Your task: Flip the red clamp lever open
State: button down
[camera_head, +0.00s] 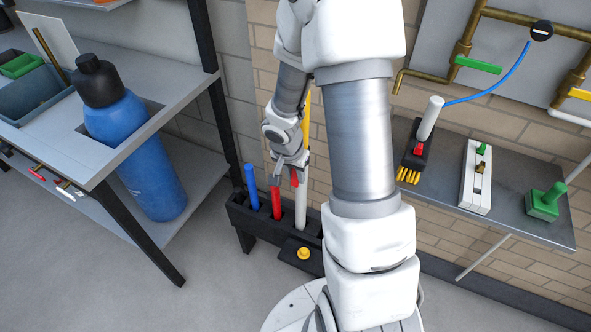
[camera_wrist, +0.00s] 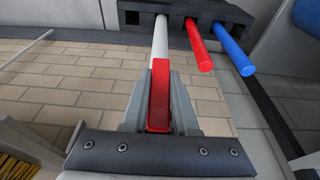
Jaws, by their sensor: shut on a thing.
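My gripper (camera_head: 287,172) is low over the dark rack (camera_head: 272,236). In the wrist view its two fingers (camera_wrist: 160,85) are closed on either side of a red block-shaped piece (camera_wrist: 160,95). The head view also shows this piece (camera_head: 295,179), in line with the top of the white tube (camera_head: 300,208); I cannot tell whether they are joined. It looks like a lever or handle, roughly upright. Another small red part (camera_head: 418,149) shows on the dark fixture at the right, under a tilted white cylinder (camera_head: 430,118). I cannot tell for certain which one is the clamp lever.
A red tube (camera_head: 276,203) and a blue tube (camera_head: 252,187) stand in the rack beside the white one. A yellow knob (camera_head: 304,253) is on its front. A blue bottle (camera_head: 135,150) leans in the left bench. The right shelf (camera_head: 510,205) holds several fixtures.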

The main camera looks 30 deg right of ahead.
jog(key=c, duration=0.7)
grip_release()
jog(key=shift+p+v, duration=3.05)
jog(key=shift+v, duration=5.7)
jog(key=shift+c, duration=0.2)
